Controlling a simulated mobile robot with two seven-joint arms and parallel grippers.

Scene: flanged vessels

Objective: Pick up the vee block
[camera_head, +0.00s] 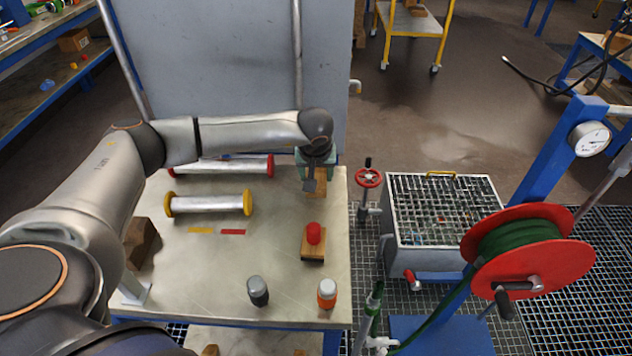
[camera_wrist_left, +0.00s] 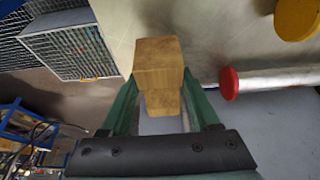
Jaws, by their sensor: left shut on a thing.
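The vee block appears as a light brown wooden block (camera_head: 320,184) at the back right of the metal table, partly hidden by my left gripper (camera_head: 308,180). In the left wrist view the wooden block (camera_wrist_left: 158,62) sits between the two green fingers, one on each side of it. My left gripper is shut on it. The vee itself is not clearly seen. I cannot tell whether the block touches the table or is slightly above it. My right gripper is not in view.
The table (camera_head: 277,285) also holds a yellow-ended roller (camera_head: 210,204), a red-ended roller (camera_head: 225,165), a red knob on a wooden base (camera_head: 313,235), a grey bottle (camera_head: 258,291), an orange bottle (camera_head: 327,293) and a dark brown block (camera_head: 140,243). A grated box (camera_head: 440,235) stands right of the table.

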